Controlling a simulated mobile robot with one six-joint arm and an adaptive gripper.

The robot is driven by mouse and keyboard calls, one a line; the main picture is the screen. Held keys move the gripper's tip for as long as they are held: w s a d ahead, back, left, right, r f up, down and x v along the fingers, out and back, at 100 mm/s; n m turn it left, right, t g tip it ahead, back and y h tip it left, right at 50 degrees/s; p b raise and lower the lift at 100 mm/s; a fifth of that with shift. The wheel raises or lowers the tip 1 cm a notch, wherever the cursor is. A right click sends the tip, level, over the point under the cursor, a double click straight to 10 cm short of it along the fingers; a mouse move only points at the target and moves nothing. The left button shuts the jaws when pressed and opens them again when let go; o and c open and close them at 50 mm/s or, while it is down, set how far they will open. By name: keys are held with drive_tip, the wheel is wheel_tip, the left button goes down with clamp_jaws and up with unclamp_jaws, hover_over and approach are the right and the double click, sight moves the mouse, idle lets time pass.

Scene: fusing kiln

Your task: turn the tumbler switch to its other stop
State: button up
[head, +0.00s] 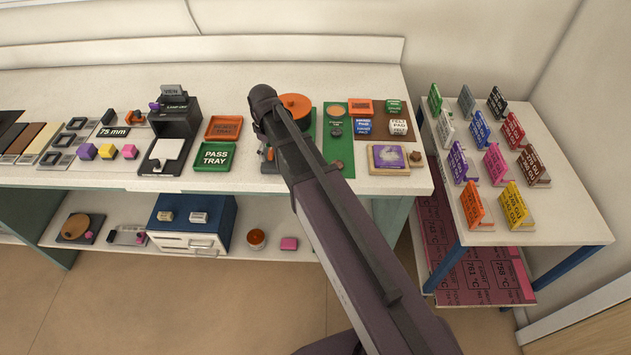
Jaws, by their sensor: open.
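I cannot make out the tumbler switch for certain. A black stand-like unit (181,120) with a small label on its top face stands on the bench, left of my arm. A small purple piece (154,106) shows at its upper left; whether it is a switch lever is too small to tell. My dark arm crosses the middle of the view from the lower right, its far end over the bench near an orange round thing (296,103). I cannot pick out my gripper or its fingers.
A green pass tray (215,155) and an orange tray (224,128) lie between the black unit and my arm. Colored blocks (107,151) are to the left. A side table (560,215) with several colored labelled packs stands at right. The bench front edge is largely clear.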

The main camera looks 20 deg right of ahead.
sight(271, 151)
drive_tip(key=m, duration=0.5)
drive_tip(key=shift+m, duration=0.4)
drive_tip(key=m, duration=0.5)
drive_tip(key=shift+m, duration=0.4)
wheel_tip(271, 151, up, 14)
drive_tip(key=p, duration=1.4)
drive_tip(key=s+d+f+n+b, duration=0.1)
drive_tip(key=s+d+f+b, duration=0.3)
drive_tip(key=s+f+b, duration=0.3)
drive_tip(key=s+d+f+n+b, duration=0.2)
drive_tip(key=s+d+f+b, duration=0.3)
drive_tip(key=s+f+b, duration=0.2)
drive_tip(key=shift+s+d+n, duration=0.2)
drive_tip(key=shift+s+n, duration=0.1)
drive_tip(key=shift+s, duration=0.5)
